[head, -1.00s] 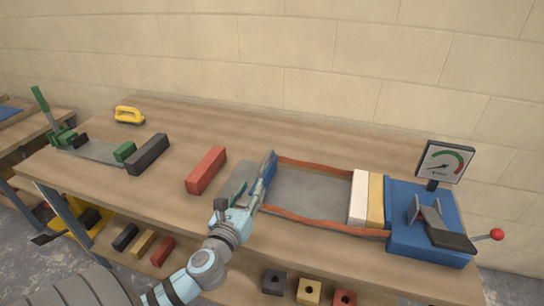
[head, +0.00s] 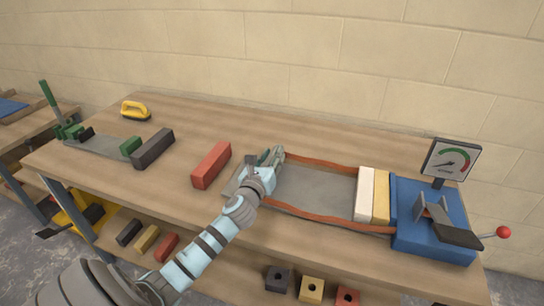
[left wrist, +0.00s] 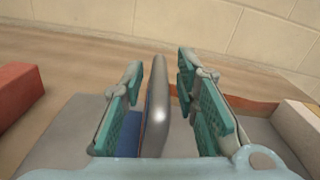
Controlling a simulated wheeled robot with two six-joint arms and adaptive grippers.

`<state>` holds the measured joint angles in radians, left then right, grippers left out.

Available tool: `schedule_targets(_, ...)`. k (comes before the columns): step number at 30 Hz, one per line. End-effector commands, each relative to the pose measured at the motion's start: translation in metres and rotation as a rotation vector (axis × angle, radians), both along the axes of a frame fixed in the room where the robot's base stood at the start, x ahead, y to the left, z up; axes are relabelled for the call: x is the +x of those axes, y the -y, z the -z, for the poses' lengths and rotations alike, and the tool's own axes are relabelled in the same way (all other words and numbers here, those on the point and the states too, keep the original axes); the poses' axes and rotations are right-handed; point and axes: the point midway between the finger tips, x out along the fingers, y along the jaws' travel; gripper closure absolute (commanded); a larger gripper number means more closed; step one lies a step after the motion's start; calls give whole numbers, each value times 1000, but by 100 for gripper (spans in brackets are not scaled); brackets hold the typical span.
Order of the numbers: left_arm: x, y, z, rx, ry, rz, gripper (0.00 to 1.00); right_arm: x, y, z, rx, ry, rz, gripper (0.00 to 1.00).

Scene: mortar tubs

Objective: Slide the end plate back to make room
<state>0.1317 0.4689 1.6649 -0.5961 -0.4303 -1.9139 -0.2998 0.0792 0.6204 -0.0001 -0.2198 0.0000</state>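The end plate (left wrist: 156,105) shows in the left wrist view as a thin upright blue plate with a rounded grey top edge. My left gripper (head: 275,152) is over it at the left end of the grey bed (head: 315,190). Its teal-padded fingers (left wrist: 165,100) are open, one on each side of the plate. In the head view my gripper mostly hides the plate. A cream brick (head: 364,194) and a yellow brick (head: 380,198) stand at the bed's right end. My right gripper is out of view.
A blue press unit (head: 430,245) with a gauge (head: 452,160) and red-knobbed lever stands right. Reddish-brown rails (head: 320,164) flank the bed. A red brick (head: 211,165) lies left of it, then a dark brick (head: 153,149). The bed between plate and bricks is empty.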

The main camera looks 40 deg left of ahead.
Motion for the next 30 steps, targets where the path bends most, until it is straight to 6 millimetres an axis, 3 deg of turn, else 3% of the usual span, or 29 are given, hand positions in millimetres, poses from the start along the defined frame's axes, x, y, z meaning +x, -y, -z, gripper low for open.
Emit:
schedule_targets(1,0,0,0,0,0,0,85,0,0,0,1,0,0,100)
schedule_targets(4,0,0,0,0,0,0,100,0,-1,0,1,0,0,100)
schedule_targets(13,0,0,0,0,0,-1,100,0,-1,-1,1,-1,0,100)
schedule_targets(18,4,13,-2,-3,-1,-1,100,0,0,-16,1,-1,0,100)
schedule_targets(24,4,13,0,0,0,-1,100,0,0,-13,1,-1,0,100)
schedule_targets(25,4,13,0,0,0,0,88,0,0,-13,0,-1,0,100)
schedule_targets(27,4,13,0,0,0,-1,77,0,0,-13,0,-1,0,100)
schedule_targets(30,4,13,0,0,0,-1,69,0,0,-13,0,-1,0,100)
